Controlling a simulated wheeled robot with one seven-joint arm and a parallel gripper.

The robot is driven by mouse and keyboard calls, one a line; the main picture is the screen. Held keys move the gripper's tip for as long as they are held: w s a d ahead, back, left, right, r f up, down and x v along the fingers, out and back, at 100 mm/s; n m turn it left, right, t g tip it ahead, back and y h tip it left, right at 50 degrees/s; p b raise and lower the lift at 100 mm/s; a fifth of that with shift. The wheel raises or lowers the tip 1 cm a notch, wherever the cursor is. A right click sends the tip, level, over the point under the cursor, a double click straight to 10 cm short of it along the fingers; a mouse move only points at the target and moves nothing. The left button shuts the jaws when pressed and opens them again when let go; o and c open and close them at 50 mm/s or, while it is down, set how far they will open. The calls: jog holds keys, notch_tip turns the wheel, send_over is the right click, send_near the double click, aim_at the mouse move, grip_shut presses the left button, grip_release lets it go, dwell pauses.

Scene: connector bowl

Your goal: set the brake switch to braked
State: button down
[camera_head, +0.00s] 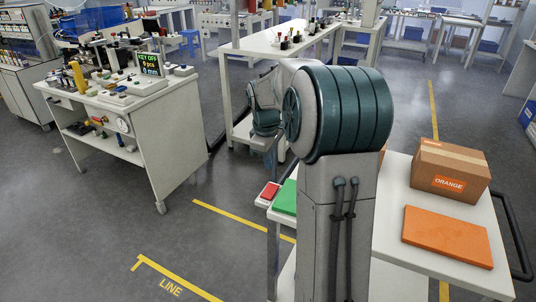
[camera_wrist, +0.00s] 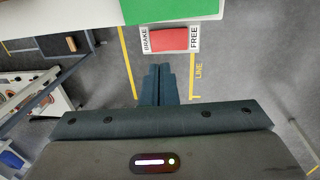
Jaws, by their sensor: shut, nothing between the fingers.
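The brake switch (camera_head: 268,192) is a red rocker in a white frame at the left edge of the white cart top (camera_head: 392,228). In the wrist view the switch (camera_wrist: 174,39) lies just beyond my fingertips, with BRAKE printed at its left end and FREE at its right end. I cannot tell which end is pressed down. My gripper (camera_wrist: 159,68) is shut and empty, its fingers pointing at the switch's lower edge; contact cannot be made out. In the head view my arm hides the gripper's fingers.
A green mat (camera_head: 286,197) lies beside the switch. An orange mat (camera_head: 447,236) and a cardboard box (camera_head: 450,170) marked ORANGE sit on the cart's right part. A cluttered workbench (camera_head: 178,139) stands at the left. Open floor with yellow lines lies between.

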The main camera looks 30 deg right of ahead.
aim_at(271, 186)
jog(key=f, duration=0.5)
jog(key=d+f+b, duration=0.1)
jog(key=f, duration=0.2)
jog(key=shift+w+f, duration=0.2)
jog(key=shift+w, duration=0.1)
